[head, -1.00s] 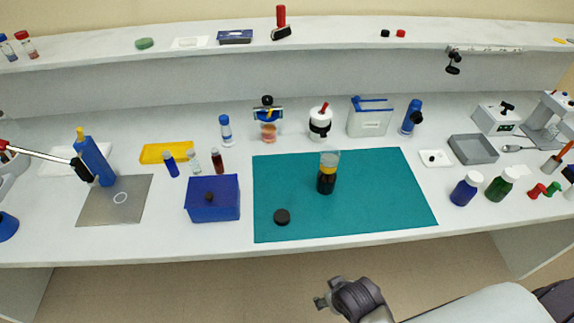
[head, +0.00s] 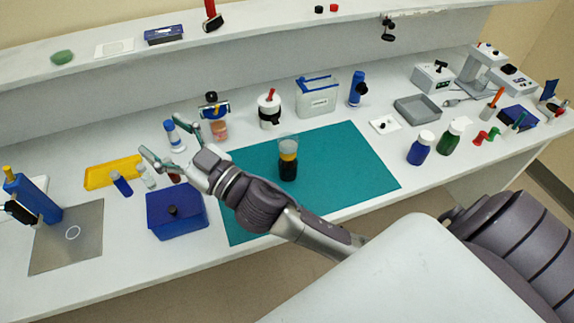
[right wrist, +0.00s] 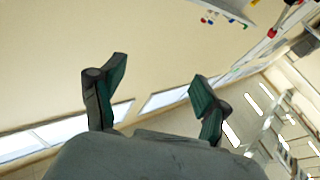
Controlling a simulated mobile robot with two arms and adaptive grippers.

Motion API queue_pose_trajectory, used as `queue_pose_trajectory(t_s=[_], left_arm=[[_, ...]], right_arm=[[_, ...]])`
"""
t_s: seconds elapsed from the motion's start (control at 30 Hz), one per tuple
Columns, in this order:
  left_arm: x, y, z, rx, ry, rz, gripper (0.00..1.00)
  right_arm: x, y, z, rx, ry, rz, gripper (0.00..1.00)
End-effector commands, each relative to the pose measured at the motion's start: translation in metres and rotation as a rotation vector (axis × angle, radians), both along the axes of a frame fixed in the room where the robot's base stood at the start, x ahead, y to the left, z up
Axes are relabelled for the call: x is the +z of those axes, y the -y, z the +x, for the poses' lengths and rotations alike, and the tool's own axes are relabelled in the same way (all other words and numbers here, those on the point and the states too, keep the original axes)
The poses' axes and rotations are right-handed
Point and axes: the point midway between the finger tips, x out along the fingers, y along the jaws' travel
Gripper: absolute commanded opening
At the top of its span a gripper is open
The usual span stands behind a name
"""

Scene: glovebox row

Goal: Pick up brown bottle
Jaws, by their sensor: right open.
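A dark brown bottle (head: 288,168) with a yellow band and a clear upper part stands upright on the teal mat (head: 345,160). A small reddish-brown vial (head: 174,177) is mostly hidden behind my right gripper. My right gripper (head: 161,136) is open and raised over the bench, left of the dark bottle and apart from it. In the right wrist view its two green-padded fingers (right wrist: 155,85) are spread with nothing between them. My left gripper is not in view.
A blue box (head: 177,212) sits below my right gripper in the picture. A yellow tray (head: 113,172) and small vials are to the left. A white jar (head: 269,110) and a clear-walled box (head: 317,97) stand behind the mat. The mat's right part is clear.

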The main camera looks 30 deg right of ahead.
Motion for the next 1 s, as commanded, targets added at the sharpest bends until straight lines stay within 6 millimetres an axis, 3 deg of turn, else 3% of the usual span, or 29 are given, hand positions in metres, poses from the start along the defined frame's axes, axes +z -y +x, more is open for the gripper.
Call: queue_pose_trajectory(t_s=[0.03, 0.07, 0.1, 0.17, 0.27, 0.37, 0.47, 0.5, 0.57, 0.6, 0.7, 0.8, 0.9, 1.0], left_arm=[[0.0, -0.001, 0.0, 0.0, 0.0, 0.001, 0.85], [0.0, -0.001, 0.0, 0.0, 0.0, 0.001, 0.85], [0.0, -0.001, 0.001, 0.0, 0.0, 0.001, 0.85], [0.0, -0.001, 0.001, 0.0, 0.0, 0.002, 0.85], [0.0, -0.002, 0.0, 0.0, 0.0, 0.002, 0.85], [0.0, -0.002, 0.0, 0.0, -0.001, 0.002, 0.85], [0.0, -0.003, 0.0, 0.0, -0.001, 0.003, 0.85], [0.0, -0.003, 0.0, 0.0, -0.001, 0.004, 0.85], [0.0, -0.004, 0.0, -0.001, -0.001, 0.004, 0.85], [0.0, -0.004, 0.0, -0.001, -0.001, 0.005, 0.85], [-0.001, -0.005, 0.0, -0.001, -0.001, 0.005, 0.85], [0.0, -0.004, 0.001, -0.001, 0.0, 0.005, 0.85], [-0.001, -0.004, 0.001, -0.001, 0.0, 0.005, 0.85], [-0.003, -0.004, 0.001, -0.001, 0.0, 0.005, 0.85]], right_arm=[[0.029, -0.031, -0.008, 0.147, 0.132, -0.032, 0.75], [0.04, -0.05, -0.018, 0.245, 0.196, -0.056, 0.75], [0.049, -0.074, -0.033, 0.38, 0.266, -0.101, 0.75], [0.05, -0.104, -0.057, 0.585, 0.337, -0.2, 0.75], [0.018, -0.132, -0.091, 0.905, 0.345, -0.44, 0.75], [-0.038, -0.124, -0.104, 1.148, 0.215, -0.764, 0.75], [-0.094, -0.074, -0.09, 1.252, -0.055, -1.129, 0.75], [-0.11, -0.043, -0.078, 1.245, -0.195, -1.275, 0.75], [-0.124, 0.008, -0.058, 1.179, -0.421, -1.474, 0.75], [-0.126, 0.044, -0.045, 1.106, -0.573, -1.585, 0.75], [-0.113, 0.124, -0.02, 0.868, -0.91, -1.775, 0.75], [-0.092, 0.178, -0.009, 0.653, -1.133, -1.858, 0.75], [-0.078, 0.205, -0.006, 0.524, -1.255, -1.885, 0.75], [-0.081, 0.217, -0.006, 0.479, -1.297, -1.891, 0.75]])
